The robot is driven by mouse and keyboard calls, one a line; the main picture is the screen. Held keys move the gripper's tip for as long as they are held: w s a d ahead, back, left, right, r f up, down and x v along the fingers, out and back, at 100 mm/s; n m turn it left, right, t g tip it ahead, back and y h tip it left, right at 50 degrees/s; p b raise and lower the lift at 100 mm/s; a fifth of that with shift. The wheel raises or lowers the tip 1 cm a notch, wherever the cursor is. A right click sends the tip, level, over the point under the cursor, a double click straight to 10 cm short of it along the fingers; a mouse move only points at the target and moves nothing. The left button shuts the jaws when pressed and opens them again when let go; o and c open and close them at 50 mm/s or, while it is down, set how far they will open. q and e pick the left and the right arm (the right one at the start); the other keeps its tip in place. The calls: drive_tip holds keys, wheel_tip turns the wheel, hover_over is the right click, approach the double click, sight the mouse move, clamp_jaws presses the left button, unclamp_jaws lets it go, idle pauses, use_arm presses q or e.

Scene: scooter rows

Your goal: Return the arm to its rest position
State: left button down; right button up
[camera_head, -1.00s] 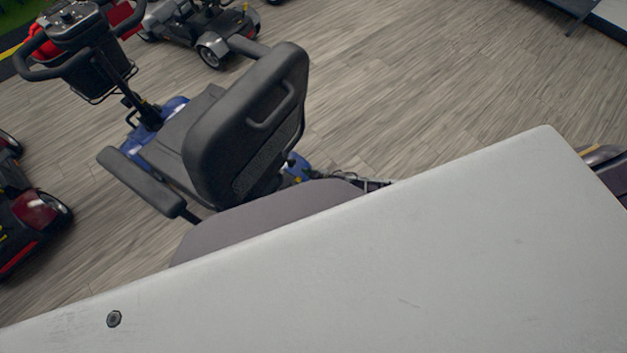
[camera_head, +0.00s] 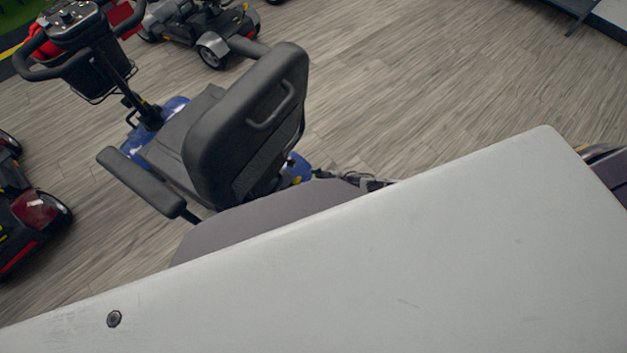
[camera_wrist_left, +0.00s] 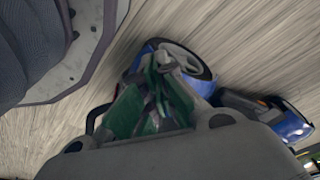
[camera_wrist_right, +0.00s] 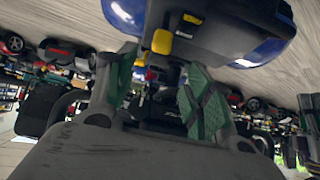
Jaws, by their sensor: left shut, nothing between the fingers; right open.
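In the head view, a small part of my right gripper (camera_head: 352,180) shows past the edge of the pale grey panel, beside the blue scooter's seat. The panel hides the rest of it. In the right wrist view, its two green-padded fingers (camera_wrist_right: 162,72) are apart with nothing held, and a blue and black scooter body (camera_wrist_right: 215,30) is just beyond them. In the left wrist view, my left gripper's green-padded fingers (camera_wrist_left: 160,65) are together and empty. A wheel (camera_wrist_left: 190,58) and blue scooter parts (camera_wrist_left: 290,122) are beyond them. The left gripper is not seen in the head view.
The blue scooter with its black seat (camera_head: 250,125) stands close in front of the panel. A red scooter (camera_head: 35,215) is at the left edge and a grey one (camera_head: 205,30) farther back. Wood-look floor (camera_head: 430,80) is clear at the upper right.

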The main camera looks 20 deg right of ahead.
drive_tip(key=shift+d, duration=0.1)
idle(0.6)
drive_tip(key=s+d+f+m+g+h+p, duration=0.1)
drive_tip(key=s+d+f+m+h+p, duration=0.15)
drive_tip(key=s+d+f, duration=0.35)
drive_tip(key=s+d+f+m+h+p, duration=0.1)
drive_tip(key=s+d+f+h+p, duration=0.25)
drive_tip(key=d, duration=0.35)
use_arm(q)
drive_tip(key=s+a+f+p, duration=0.2)
drive_tip(key=s+a, duration=0.3)
drive_tip(key=s, duration=0.4)
drive_tip(key=s+a+f+y+p, duration=0.1)
drive_tip(key=s+a+f+p, duration=0.2)
drive_tip(key=s, duration=0.6)
drive_tip(key=a+f, duration=0.2)
drive_tip(key=a, duration=0.1)
drive_tip(key=shift+s+f+g, duration=0.15)
drive_tip(key=shift+s+g, duration=0.1)
drive_tip(key=shift+g, duration=0.15)
use_arm(e)
drive_tip(key=s+d+f+g, duration=0.1)
drive_tip(key=s+f+g, duration=0.1)
drive_tip(key=s, duration=1.1)
drive_tip(key=s+d+f+m+g, duration=0.1)
drive_tip(key=s+f+g, duration=0.2)
drive_tip(key=s, duration=1)
drive_tip(key=shift+s+h, duration=0.25)
drive_tip(key=shift+h, duration=0.05)
drive_tip(key=shift+d, duration=0.1)
